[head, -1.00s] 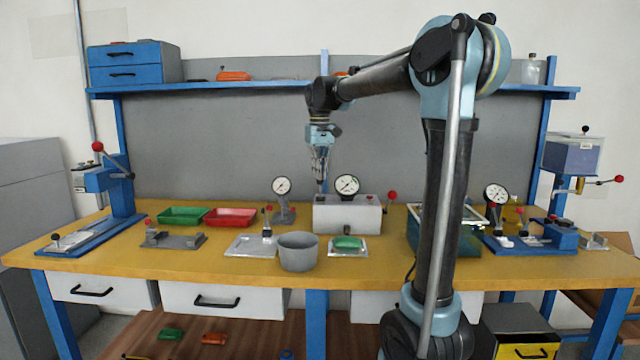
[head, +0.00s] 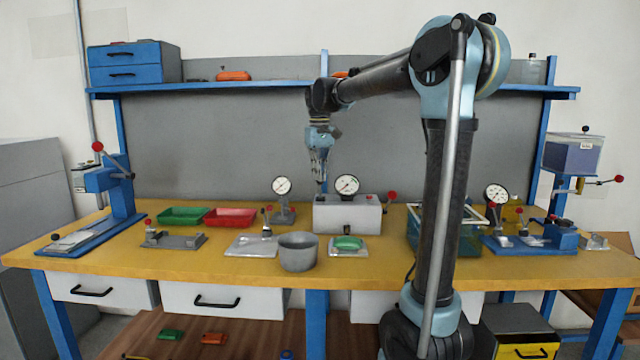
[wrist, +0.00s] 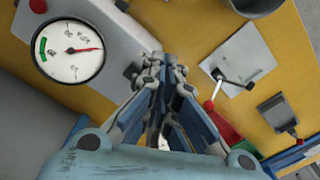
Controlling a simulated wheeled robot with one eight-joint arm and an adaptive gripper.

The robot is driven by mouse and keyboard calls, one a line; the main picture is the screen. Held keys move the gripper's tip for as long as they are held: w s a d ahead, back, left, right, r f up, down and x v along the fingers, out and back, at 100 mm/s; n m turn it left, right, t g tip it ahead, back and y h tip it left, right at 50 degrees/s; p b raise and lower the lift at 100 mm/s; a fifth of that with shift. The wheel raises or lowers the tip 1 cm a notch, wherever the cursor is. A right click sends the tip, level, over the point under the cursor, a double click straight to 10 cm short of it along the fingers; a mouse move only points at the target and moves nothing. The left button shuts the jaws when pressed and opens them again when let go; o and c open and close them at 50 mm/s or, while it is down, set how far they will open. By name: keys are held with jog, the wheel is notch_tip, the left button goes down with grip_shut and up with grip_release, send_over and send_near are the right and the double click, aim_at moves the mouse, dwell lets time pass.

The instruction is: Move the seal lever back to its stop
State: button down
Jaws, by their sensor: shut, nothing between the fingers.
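Several levers with red knobs show, and I cannot tell which one is the seal lever. A red-knobbed lever (head: 391,196) stands at the right end of the box. Another red-knobbed handle (head: 267,211) stands on a silver plate (head: 250,246); it also shows in the wrist view (wrist: 210,106).
A grey bin (head: 298,252) and a tray with a green piece (head: 347,243) stand at the front. Red (head: 230,218) and green (head: 184,216) trays lie to the left. A dial gauge (head: 281,186) stands left of my gripper. Bare bench shows at front left.

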jog(key=shift+f, duration=1.6)
jog(key=shift+w+r, duration=0.2)
jog(key=shift+w, duration=0.3)
jog(key=shift+w+r, duration=0.2)
jog(key=shift+w, duration=0.25)
jog(key=shift+w, duration=1)
jog(key=shift+s, duration=0.1)
jog(key=shift+s+r, duration=0.1)
jog(key=shift+s, duration=0.5)
jog(key=shift+r, duration=3.4)
jog(key=shift+s, duration=0.1)
